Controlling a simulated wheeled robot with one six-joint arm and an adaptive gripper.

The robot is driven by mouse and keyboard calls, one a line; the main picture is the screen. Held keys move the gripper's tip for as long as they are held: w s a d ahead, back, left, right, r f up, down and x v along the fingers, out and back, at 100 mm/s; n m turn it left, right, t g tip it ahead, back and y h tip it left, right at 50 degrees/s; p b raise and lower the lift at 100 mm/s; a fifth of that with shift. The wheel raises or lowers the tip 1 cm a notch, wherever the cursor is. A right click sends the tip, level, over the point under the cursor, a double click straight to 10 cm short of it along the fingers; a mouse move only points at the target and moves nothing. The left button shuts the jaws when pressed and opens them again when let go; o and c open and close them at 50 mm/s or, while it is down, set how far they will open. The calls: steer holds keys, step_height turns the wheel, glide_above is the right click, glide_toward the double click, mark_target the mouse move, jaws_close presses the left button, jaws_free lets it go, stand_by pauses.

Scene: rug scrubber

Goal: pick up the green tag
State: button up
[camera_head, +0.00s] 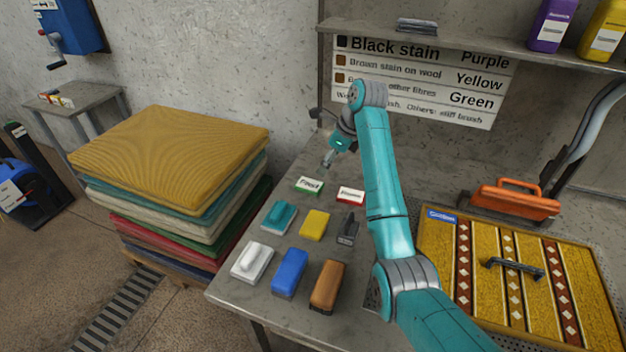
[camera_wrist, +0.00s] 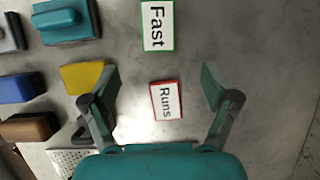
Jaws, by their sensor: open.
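The green tag is a small white card with a green border reading "Fast" (camera_head: 310,185). It lies flat on the grey table, and it also shows at the top of the wrist view (camera_wrist: 158,26). A similar red-bordered tag reading "Runs" (camera_head: 351,195) lies to its right; in the wrist view this red tag (camera_wrist: 166,100) is between my fingers in the picture. My gripper (camera_head: 328,160) is open and empty above the table, behind the tags in the head view. In the wrist view my gripper (camera_wrist: 160,85) has its fingers wide apart, with the green tag beyond their tips.
A shelf (camera_head: 450,45) overhangs the back.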

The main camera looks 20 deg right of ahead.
mark_target(314, 186)
steer(key=x, duration=1)
steer(key=shift+s+f, duration=0.1)
steer(key=shift+s, duration=0.05)
steer(key=c, duration=1)
